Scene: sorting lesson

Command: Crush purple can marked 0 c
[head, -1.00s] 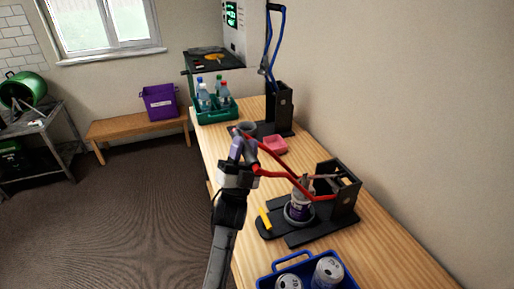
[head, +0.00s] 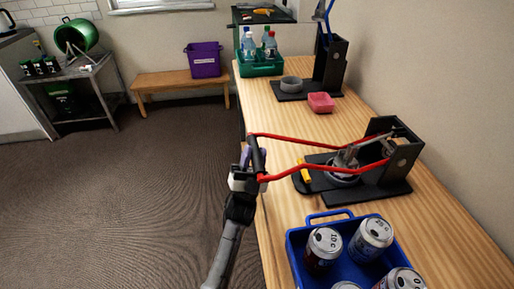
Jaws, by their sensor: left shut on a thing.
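The can crusher (head: 398,160) stands on the wooden counter, with a black base, a black upright and a red lever (head: 310,171) lying low across it. My left gripper (head: 255,160) is shut on the dark crossbar handle at the lever's free end, left of the crusher. The grey press parts sit low over the round grey cup (head: 343,177). No standing purple can shows there; whatever is in the cup is hidden by the press. My right gripper is out of view.
A blue crate (head: 296,246) of several cans, one marked "10 c" (head: 324,243), stands in front. A yellow piece (head: 304,171) lies by the cup. A pink tray (head: 321,102), a second press (head: 330,62) and a green bottle crate (head: 262,69) stand behind. A purple bin (head: 204,60) sits on a bench.

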